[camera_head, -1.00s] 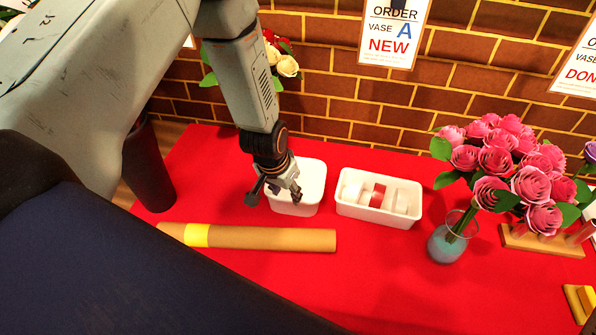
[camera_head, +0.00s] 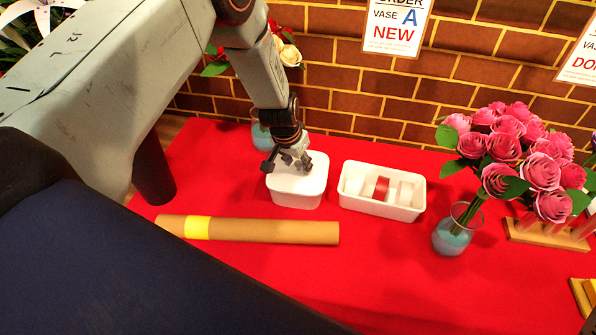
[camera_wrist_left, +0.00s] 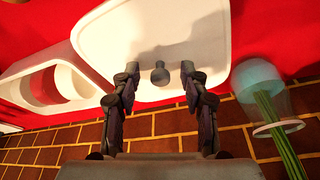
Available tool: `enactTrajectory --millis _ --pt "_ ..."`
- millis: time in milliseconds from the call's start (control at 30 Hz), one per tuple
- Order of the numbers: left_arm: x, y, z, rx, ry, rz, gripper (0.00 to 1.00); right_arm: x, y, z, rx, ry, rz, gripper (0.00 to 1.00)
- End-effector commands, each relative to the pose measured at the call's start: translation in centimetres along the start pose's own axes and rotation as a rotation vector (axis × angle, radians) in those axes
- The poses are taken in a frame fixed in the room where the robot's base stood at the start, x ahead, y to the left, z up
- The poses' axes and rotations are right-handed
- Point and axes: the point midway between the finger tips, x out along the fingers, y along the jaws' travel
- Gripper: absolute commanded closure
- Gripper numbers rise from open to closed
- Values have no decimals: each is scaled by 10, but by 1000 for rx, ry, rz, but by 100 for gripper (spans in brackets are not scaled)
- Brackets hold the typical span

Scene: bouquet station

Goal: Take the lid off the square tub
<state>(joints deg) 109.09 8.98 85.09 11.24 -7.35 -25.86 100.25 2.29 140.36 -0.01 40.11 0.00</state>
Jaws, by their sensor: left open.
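The square tub (camera_head: 299,198) is white and stands on the red table left of the middle. Its white lid (camera_head: 314,177) is on it; in the left wrist view the lid (camera_wrist_left: 200,30) fills the upper middle, with a small round grey knob (camera_wrist_left: 160,73) on it. My left gripper (camera_head: 286,164) is over the lid in the head view. In the left wrist view its two fingers (camera_wrist_left: 160,76) are apart, one on each side of the knob, and nothing is gripped. How far above the knob the fingertips are is hard to tell. My right gripper is not in view.
A white divided box (camera_head: 350,190) holding a red roll (camera_head: 381,187) stands right of the tub. A brown paper roll with a yellow band (camera_head: 265,231) lies in front. A vase (camera_head: 452,237) of pink roses is at the right; another vase (camera_head: 262,137) stands behind the tub.

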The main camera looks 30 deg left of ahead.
Motion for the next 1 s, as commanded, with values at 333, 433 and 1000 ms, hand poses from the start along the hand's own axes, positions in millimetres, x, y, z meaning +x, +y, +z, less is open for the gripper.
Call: enactTrajectory --millis 333,433,1000 --pt "0 0 -1 0 1 0 66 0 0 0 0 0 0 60" --pt "0 0 0 0 1 0 75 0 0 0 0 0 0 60" --pt "0 0 0 -1 1 0 100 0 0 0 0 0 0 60"
